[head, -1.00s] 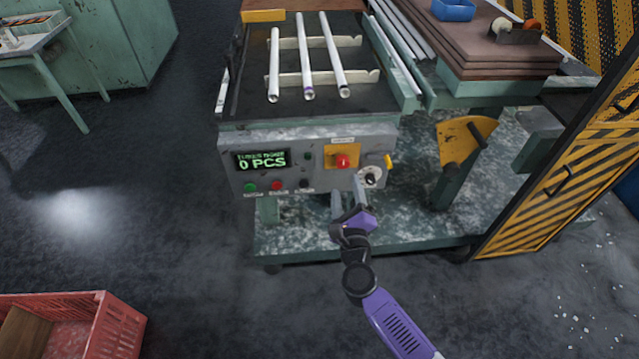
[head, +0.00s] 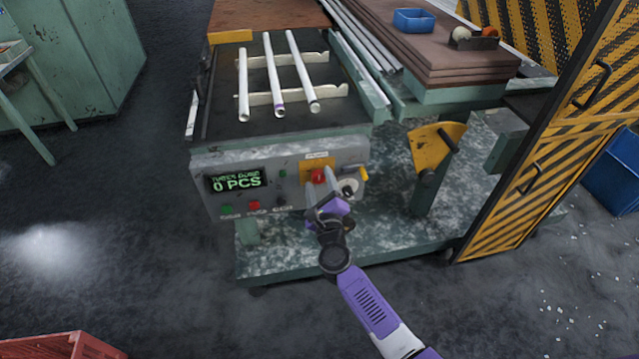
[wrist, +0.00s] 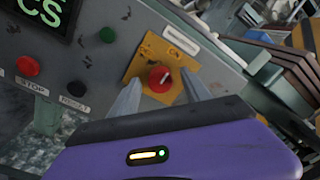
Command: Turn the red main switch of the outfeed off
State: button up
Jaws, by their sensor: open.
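The red main switch (head: 318,176) is a round red knob on a yellow plate (head: 309,163), on the grey front panel of the outfeed. In the wrist view the red knob (wrist: 160,80) carries a pale mark on its face, tilted from upright. My gripper (head: 321,186) is open in front of the panel, just at the switch. In the wrist view its two fingers (wrist: 160,95) reach toward the yellow plate, one on each side of the knob. I cannot tell whether they touch it.
A yellow-black striped door (head: 540,150) stands at right.

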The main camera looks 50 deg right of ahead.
jog(key=shift+c, duration=0.5)
grip_shut()
